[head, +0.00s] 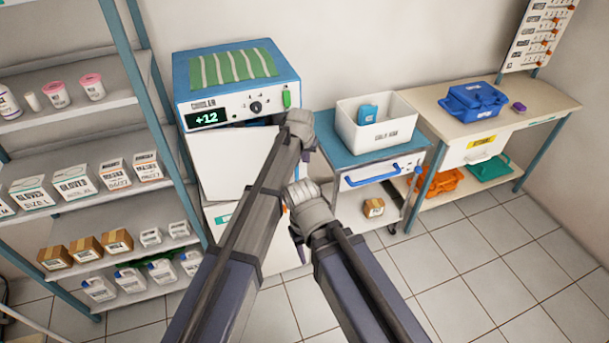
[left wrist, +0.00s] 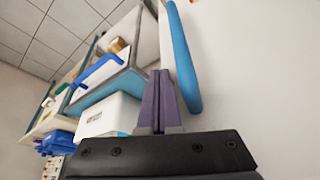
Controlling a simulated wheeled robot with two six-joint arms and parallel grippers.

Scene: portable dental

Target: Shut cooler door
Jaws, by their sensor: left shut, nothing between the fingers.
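The cooler (head: 184,84) stands against the wall, with a blue housing and a display reading +12. Its white front (head: 232,165) shows below the display; my left arm covers its right side. How far the door is open cannot be told in the head view. In the left wrist view a white panel with a rounded blue edge (left wrist: 182,60), perhaps the door, stands close beside my left gripper (left wrist: 160,75). The left fingers are shut and empty; whether they touch the panel is unclear.
A cart (head: 352,157) with a white bin (head: 345,127) stands right of the cooler. A bench (head: 430,98) with a blue box (head: 472,100) is further right. Shelves (head: 110,100) with boxes and bottles stand close on the left. The tiled floor (head: 480,260) at right is clear.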

